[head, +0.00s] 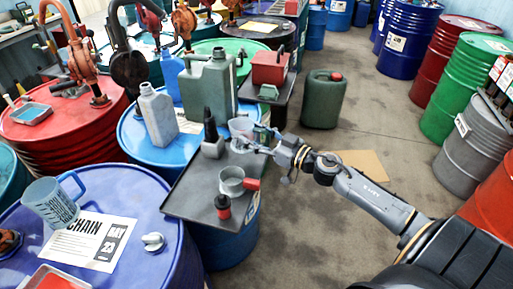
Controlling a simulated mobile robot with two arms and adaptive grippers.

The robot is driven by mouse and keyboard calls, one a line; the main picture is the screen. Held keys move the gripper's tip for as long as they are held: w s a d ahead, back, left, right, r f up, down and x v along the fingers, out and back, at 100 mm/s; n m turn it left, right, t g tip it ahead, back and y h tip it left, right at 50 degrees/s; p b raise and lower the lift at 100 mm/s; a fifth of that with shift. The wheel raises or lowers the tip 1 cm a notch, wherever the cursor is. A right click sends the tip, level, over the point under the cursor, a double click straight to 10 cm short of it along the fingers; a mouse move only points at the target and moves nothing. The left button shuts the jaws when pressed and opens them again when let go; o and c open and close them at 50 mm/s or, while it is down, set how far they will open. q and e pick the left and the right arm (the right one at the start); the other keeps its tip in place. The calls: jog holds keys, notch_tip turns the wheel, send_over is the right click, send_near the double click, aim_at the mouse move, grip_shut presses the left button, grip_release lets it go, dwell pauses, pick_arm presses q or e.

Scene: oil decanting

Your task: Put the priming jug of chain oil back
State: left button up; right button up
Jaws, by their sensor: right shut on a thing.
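My right gripper (258,142) reaches in from the right to the far end of the dark tray (190,198). It is shut on a small pale jug (241,126), at the jug's right side. The fingers partly hide the grip, and I cannot tell whether the jug touches the tray. A larger pale blue jug (50,204) with printed marks and a handle is at the left, over the blue drum (150,190) that bears a sheet reading CHAIN (90,240). My left gripper is not in view.
A metal cup (231,180), a red-topped bottle (223,207) and a dark bottle (211,135) stand on the tray. Grey cans (210,85) stand behind on a blue drum. A green canister (323,99) and flat cardboard (358,165) are on the floor. Drums line the right.

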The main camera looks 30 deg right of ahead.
jog(key=shift+w+d+f+b, duration=0.15)
jog(key=shift+w+d+f, duration=0.25)
jog(key=shift+f, duration=0.2)
jog(key=shift+w+d+f+b, duration=0.15)
jog(key=shift+w+d+f, duration=0.15)
jog(key=shift+w+f, duration=0.2)
notch_tip(320, 180, down, 3)
jog(key=shift+d+f+b, duration=0.1)
jog(key=shift+f+b, duration=0.05)
jog(key=shift+b, duration=0.35)
jog(key=shift+f, duration=0.15)
grip_shut()
jog(key=shift+f, duration=0.1)
jog(key=o, duration=1.6)
grip_release()
